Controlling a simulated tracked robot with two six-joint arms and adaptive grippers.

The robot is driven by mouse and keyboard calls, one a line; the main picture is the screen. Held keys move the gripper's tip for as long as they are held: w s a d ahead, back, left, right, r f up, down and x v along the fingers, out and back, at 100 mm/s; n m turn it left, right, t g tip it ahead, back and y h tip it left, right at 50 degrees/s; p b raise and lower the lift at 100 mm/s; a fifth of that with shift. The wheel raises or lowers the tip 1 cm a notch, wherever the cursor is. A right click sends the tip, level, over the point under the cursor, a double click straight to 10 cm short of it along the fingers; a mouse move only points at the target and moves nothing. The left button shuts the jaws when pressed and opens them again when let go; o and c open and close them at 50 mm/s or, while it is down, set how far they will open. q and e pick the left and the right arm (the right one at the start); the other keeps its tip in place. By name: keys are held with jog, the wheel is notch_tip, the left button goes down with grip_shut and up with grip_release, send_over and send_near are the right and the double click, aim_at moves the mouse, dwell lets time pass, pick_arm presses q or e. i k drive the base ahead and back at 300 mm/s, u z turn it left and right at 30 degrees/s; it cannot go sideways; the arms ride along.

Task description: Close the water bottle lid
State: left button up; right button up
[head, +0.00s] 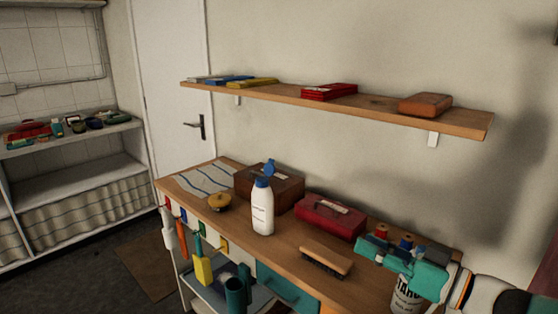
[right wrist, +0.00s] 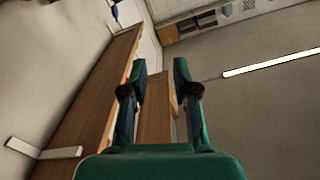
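The white water bottle (head: 262,212) stands upright on the wooden bench, with a plain label on its front. Its blue lid (head: 270,168) is tilted up above the blue collar at the top, so the lid stands open. My right gripper (head: 364,245), teal, reaches in from the right over the right end of the bench, well apart from the bottle. In the right wrist view its two dark green fingers (right wrist: 160,68) are spread with nothing held between them. The bottle is not visible in that wrist view. My left gripper does not show.
A brown box (head: 285,192) stands behind the bottle, with a red toolbox (head: 330,216) to its right. A brush (head: 326,262) lies in front of the toolbox. A can (head: 404,295) stands by my right gripper. A wall shelf (head: 380,109) runs above.

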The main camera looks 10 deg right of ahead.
aim_at(270, 169)
jog(key=i, duration=0.95)
jog(key=u, duration=0.05)
